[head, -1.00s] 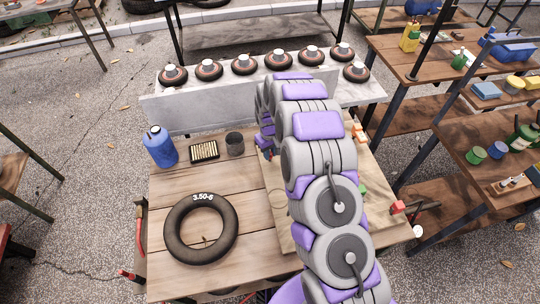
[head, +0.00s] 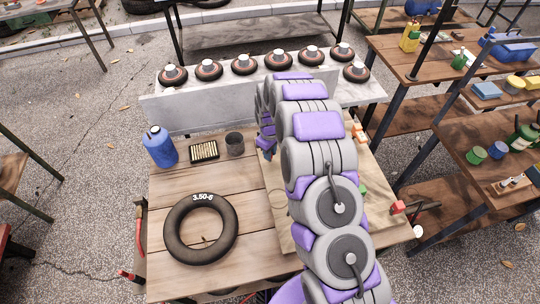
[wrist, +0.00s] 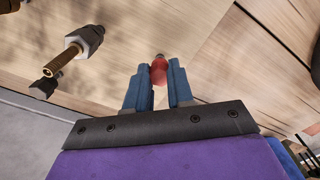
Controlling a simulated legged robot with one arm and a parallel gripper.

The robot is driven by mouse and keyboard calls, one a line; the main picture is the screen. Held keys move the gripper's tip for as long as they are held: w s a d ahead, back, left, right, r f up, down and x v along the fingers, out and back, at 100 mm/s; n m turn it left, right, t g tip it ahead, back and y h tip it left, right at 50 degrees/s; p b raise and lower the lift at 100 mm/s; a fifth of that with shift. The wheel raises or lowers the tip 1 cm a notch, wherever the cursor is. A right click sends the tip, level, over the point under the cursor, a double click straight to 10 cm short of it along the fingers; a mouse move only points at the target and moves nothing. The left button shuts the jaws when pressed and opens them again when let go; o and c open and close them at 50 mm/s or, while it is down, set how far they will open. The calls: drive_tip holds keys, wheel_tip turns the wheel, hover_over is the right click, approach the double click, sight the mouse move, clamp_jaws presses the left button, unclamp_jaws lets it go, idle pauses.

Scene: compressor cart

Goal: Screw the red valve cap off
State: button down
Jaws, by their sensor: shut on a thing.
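In the wrist view my gripper (wrist: 158,82) has two blue fingers closed around a small red cap (wrist: 158,72). The red cap shows between the fingertips, with a small darker tip at its far end. I cannot tell from this view whether the cap is still on its valve stem. In the head view my arm covers the cap and most of the gripper; only a part of the wrist shows at the arm's left side.
Left in the wrist view are a grey fitting with a brass threaded end (wrist: 85,40) and a smaller dark fitting (wrist: 45,86). On the bench lie a black tube marked 3.50-6 (head: 200,262), a blue jug (head: 160,147), a cartridge box (head: 204,152) and a dark cup (head: 235,145). Several wheels stand behind.

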drive_tip(key=shift+w+n, duration=0.1)
drive_tip(key=shift+n, duration=1.3)
drive_tip(key=shift+a+n, duration=0.1)
drive_tip(key=shift+n, duration=1.5)
drive_tip(key=shift+n+b, duration=0.4)
drive_tip(key=shift+n, duration=1.2)
drive_tip(key=c, duration=0.9)
unclamp_jaws()
drive_tip(key=shift+r, duration=0.15)
